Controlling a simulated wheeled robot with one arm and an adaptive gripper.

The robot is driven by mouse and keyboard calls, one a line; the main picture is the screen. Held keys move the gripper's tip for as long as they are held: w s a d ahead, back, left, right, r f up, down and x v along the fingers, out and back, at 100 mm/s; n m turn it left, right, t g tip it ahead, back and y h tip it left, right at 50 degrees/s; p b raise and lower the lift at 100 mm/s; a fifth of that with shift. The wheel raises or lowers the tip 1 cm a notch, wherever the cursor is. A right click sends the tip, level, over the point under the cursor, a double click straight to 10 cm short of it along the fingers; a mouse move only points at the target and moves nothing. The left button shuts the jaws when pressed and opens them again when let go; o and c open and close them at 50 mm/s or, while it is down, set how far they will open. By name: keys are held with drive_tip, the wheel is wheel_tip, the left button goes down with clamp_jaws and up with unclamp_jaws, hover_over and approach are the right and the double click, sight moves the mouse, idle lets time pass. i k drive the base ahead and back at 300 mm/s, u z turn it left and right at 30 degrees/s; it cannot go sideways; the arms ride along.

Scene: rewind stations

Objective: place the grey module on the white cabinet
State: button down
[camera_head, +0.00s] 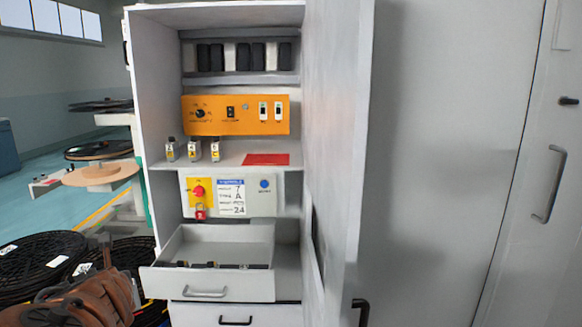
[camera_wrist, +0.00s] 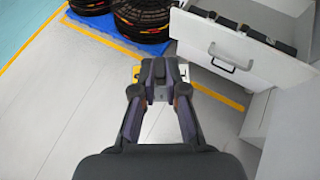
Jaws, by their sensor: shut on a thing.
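The white cabinet (camera_head: 151,120) stands open in the head view, with its tall door swung out to the right. A middle shelf (camera_head: 228,158) carries three small modules (camera_head: 193,150) with yellow labels at the left and a flat red patch (camera_head: 265,159) at the right. In the wrist view my gripper (camera_wrist: 160,88) is shut on the grey module (camera_wrist: 159,72), a dark grey block held above the floor, left of the open drawer. Its lower part is hard to make out. I cannot make out the module in the head view.
The open drawer (camera_head: 205,287) juts out below and holds several dark pieces; it also shows in the wrist view (camera_wrist: 208,35). An orange panel (camera_head: 235,115) and a white switch panel (camera_head: 232,196) fill the cabinet's back. Black reels (camera_head: 40,255) stand at the left.

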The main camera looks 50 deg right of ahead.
sight(261, 158)
drive_tip(key=u, duration=0.55)
drive_tip(key=k, duration=0.1)
drive_tip(key=z, duration=0.9)
drive_tip(key=i, duration=1.7)
drive_tip(key=u, duration=0.35)
